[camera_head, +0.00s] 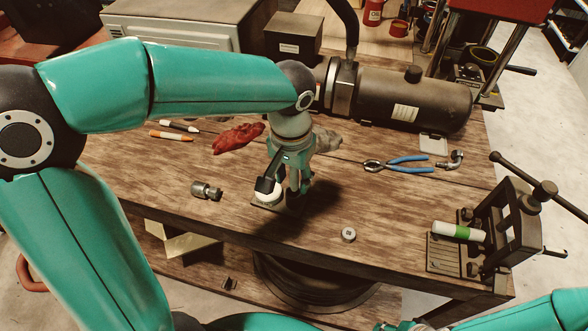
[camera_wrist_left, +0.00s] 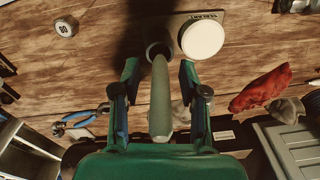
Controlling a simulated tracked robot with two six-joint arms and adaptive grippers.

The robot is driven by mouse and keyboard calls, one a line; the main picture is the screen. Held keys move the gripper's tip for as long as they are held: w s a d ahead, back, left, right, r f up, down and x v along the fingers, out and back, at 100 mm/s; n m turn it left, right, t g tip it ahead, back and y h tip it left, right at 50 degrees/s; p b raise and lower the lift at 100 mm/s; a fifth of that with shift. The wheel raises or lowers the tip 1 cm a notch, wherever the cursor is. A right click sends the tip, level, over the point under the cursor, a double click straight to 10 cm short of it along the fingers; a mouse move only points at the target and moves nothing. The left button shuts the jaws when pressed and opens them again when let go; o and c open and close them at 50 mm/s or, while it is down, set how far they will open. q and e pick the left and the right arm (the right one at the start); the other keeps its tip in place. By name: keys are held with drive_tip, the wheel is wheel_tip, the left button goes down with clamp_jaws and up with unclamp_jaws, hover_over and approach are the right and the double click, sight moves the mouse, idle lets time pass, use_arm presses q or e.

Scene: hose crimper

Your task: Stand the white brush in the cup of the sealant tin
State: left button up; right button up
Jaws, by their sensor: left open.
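The sealant tin is a round white piece (camera_head: 269,195) on a small plate near the table's front edge; its white top (camera_wrist_left: 202,39) and the labelled plate (camera_wrist_left: 213,15) show in the wrist view. Beside it on the plate is a dark round cup (camera_wrist_left: 158,49). A pale, grey-green-looking tapered rod (camera_wrist_left: 160,100), apparently the brush's handle, rises from the cup, its lower end hidden inside. My left gripper (camera_head: 288,187) is open, its fingers either side of the rod with visible gaps. The head view hides the rod behind the gripper. My right gripper does not show.
A red cloth (camera_head: 238,138), two pen-like tools (camera_head: 178,126) and a metal fitting (camera_head: 206,190) lie left. Blue pliers (camera_head: 395,163), a small round cap (camera_head: 348,234) and a vise (camera_head: 505,225) with a white-green tube (camera_head: 458,231) are right. The dark crimper cylinder (camera_head: 390,97) stands behind.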

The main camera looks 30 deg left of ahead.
use_arm(q)
wheel_tip(320, 180, up, 12)
drive_tip(key=shift+s, duration=0.3)
drive_tip(key=shift+d, duration=0.1)
idle(0.5)
